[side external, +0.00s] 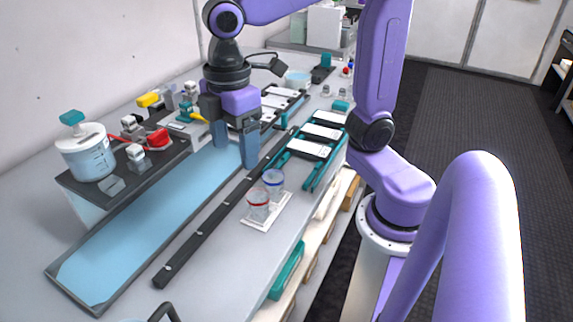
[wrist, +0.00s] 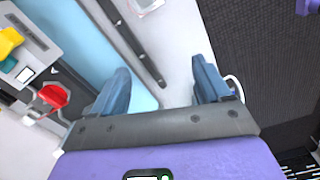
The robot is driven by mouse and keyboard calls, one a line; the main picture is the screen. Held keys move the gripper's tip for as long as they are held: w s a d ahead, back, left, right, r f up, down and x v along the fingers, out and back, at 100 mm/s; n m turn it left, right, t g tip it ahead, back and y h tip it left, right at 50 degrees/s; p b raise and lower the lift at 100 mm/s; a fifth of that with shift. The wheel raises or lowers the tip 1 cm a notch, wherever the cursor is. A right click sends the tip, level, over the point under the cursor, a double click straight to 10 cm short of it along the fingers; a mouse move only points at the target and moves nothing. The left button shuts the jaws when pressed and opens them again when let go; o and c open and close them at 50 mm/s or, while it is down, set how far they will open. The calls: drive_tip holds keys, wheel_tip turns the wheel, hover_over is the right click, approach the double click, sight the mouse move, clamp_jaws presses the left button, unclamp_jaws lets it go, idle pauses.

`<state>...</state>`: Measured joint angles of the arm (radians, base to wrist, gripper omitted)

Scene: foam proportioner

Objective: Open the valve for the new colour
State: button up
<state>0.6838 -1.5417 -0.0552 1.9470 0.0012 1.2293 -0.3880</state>
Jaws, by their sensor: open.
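A red valve handle (side external: 157,137) sits on the dark raised bench on the left in the side view. A red handle also shows at the left of the wrist view (wrist: 53,96). Two yellow parts (side external: 148,99) (side external: 197,117) stand behind and to the right of the red handle. A yellow part shows in the wrist view (wrist: 9,41); I cannot tell which one it is. Which handle serves the new colour is not clear. My gripper (side external: 235,147) is open and empty, pointing down over the blue trough, to the right of the handles.
A tank with a teal cap (side external: 87,155) stands left of the handles. The light blue trough (side external: 130,235) and a dark rail (side external: 205,235) run lengthwise. Teal racks (side external: 310,150) hold white panels.

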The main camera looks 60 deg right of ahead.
drive_tip(key=s+d+f+m, duration=0.1)
drive_tip(key=s+d+f, duration=0.3)
drive_tip(key=s, duration=0.3)
drive_tip(key=shift+s+f, duration=0.4)
drive_tip(key=shift+f, duration=0.2)
drive_tip(key=s+d+f, duration=0.3)
drive_tip(key=s, duration=0.1)
drive_tip(key=shift+s+d+m, duration=0.15)
drive_tip(key=shift+m, duration=0.15)
